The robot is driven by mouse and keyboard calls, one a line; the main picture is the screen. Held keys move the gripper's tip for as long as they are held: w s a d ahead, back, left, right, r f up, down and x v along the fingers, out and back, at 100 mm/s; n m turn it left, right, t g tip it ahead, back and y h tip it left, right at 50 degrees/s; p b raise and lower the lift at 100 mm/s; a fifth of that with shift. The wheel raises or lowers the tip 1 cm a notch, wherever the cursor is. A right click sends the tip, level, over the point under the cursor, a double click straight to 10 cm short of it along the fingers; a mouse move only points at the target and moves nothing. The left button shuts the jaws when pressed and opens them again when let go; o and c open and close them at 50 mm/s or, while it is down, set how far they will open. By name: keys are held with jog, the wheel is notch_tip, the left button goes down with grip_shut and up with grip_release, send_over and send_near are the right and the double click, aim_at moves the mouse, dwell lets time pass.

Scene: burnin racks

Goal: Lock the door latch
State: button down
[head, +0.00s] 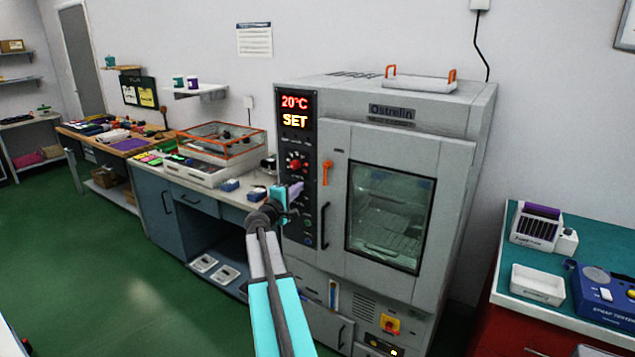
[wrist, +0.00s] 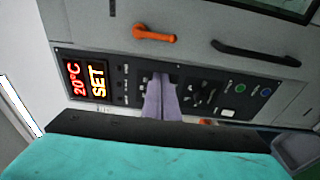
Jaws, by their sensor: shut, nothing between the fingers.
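The door latch is an orange handle (head: 326,172) on the chamber front, between the control panel and the door. In the head view it hangs roughly vertical from its upper pivot. The latch also shows at the top of the wrist view (wrist: 154,34). The grey chamber door (head: 388,205) with its glass window looks closed against the frame. My gripper (head: 296,190) is shut and empty, in front of the black control panel (head: 297,225), left of and slightly below the latch. In the wrist view its pale purple fingers (wrist: 160,98) lie together over the panel, apart from the latch.
A black door handle (head: 325,226) stands below the latch. The panel carries a red display (head: 294,112), a red knob (head: 295,164) and buttons close to my fingers. A bench (head: 190,195) with a orange-framed box is at left. A red cabinet with a teal top (head: 600,240) stands right.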

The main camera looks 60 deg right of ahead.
jog(key=s+d+p, duration=0.2)
jog(key=d+p, duration=0.4)
jog(key=d, duration=0.3)
jog(key=shift+s, duration=0.3)
dwell(1.0)
jog(key=shift+w+a, duration=0.1)
jog(key=shift+w, duration=0.05)
dwell(0.4)
